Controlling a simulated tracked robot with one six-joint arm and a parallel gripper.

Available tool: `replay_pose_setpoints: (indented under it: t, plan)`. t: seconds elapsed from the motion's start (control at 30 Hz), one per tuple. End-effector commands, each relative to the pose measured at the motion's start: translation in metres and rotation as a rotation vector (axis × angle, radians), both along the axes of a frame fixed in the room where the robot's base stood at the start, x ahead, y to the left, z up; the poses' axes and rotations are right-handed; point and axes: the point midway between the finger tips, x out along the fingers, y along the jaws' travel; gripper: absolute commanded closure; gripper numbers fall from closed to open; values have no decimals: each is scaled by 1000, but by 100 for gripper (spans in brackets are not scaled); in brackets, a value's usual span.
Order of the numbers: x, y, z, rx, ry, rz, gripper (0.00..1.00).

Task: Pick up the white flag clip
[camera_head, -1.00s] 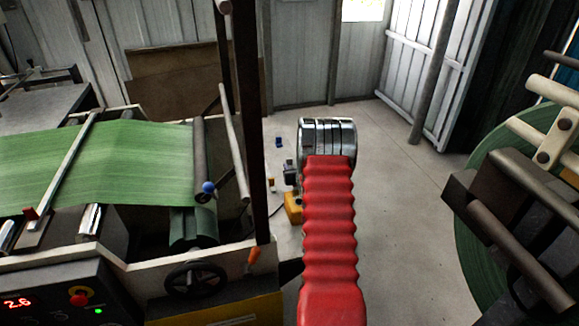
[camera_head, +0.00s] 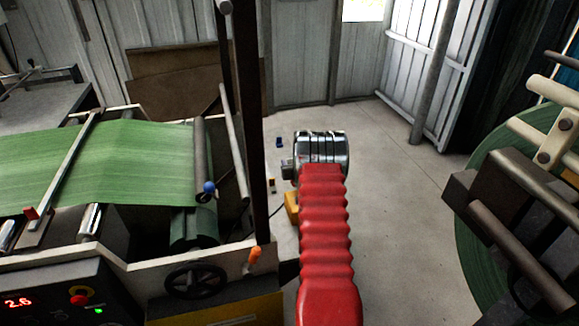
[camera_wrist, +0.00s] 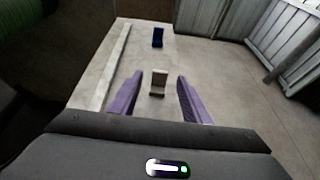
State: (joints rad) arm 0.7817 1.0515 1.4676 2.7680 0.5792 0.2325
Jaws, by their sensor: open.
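The white flag clip (camera_wrist: 159,84) is a small pale block with an upright back and a low foot. In the wrist view it stands on a light, flat surface, in the gap between the fingertips. My gripper (camera_wrist: 158,79) has two purple fingers spread wide, one on each side of the clip with clear space between. Nothing is held. How far the clip is below or beyond the fingertips I cannot tell. In the head view my arm and wrist hide the fingers, and I cannot make out the white clip for sure.
A dark blue clip (camera_wrist: 157,37) stands farther back; it also shows in the head view (camera_head: 279,142). A raised pale strip (camera_wrist: 116,62) runs along the left. The machine with green web (camera_head: 110,160) is left, a green roll (camera_head: 480,225) right.

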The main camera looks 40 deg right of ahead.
Motion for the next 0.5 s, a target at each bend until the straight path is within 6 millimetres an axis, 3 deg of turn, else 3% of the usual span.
replay_pose_setpoints:
  t: [0.2, 0.5]
  plan:
    - [16, -10, -8, -1, -1, 0, 56]
    - [19, -12, -9, 0, 0, -1, 56]
